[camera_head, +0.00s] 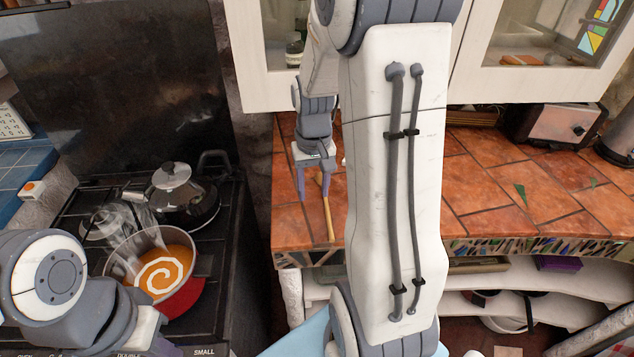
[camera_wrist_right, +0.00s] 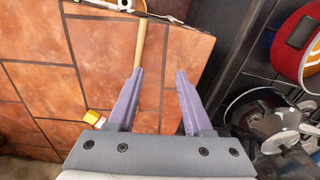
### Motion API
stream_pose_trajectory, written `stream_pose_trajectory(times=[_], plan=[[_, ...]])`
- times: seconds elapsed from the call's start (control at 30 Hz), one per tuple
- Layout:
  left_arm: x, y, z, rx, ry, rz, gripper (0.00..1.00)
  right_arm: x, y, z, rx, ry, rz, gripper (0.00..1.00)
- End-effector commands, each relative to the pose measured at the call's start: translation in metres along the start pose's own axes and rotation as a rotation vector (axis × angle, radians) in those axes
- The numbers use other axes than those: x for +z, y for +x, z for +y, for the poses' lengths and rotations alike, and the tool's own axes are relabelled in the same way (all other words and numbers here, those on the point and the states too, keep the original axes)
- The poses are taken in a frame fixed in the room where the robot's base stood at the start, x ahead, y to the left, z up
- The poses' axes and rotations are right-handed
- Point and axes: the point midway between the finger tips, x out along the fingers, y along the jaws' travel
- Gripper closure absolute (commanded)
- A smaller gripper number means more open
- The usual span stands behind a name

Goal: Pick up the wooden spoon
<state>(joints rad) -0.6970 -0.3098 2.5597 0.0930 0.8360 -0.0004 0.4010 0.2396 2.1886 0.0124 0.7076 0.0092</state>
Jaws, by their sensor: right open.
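The wooden spoon (camera_head: 328,216) lies on the terracotta-tiled counter near its front edge; its thin pale handle shows. My right gripper (camera_head: 316,192) is open just by the spoon, with its fingers pointing down. In the right wrist view the spoon's handle (camera_wrist_right: 141,42) runs up the picture from the tip of the left-hand finger, which hides part of it. My open right gripper (camera_wrist_right: 159,72) has bare tiles between its fingers. I cannot tell whether a finger touches the spoon. My left arm is at the lower left, its gripper mostly cut off.
A toaster (camera_head: 556,124) stands at the counter's back right. Cabinets (camera_head: 560,45) hang above.

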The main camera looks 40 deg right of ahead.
Motion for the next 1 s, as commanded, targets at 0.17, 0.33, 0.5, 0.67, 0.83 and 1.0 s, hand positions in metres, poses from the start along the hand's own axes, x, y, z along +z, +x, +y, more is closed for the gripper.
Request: stream_pose_trajectory(times=[0.17, 0.33, 0.5, 0.67, 0.83, 1.0], plan=[[0.0, -0.009, 0.001, 0.0, 0.0, 0.0, 1.0, -0.012, 0.004, 0.044, 0.007, 0.119, -0.006, 0.49], [0.0, -0.011, 0.001, 0.0, 0.0, -0.001, 1.0, -0.012, 0.028, 0.049, 0.007, 0.134, -0.011, 0.49], [0.0, -0.012, 0.001, 0.0, 0.0, -0.001, 1.0, -0.012, 0.051, 0.048, 0.007, 0.131, -0.009, 0.49], [-0.001, -0.014, 0.001, 0.0, 0.0, 0.0, 1.0, -0.013, 0.061, 0.047, 0.007, 0.13, -0.007, 0.49], [-0.001, -0.022, 0.002, 0.0, 0.0, 0.0, 1.0, -0.013, 0.082, 0.042, 0.007, 0.129, -0.012, 0.49], [-0.001, -0.025, 0.002, 0.0, 0.0, 0.0, 1.0, -0.014, 0.104, 0.042, 0.007, 0.131, -0.008, 0.49]])
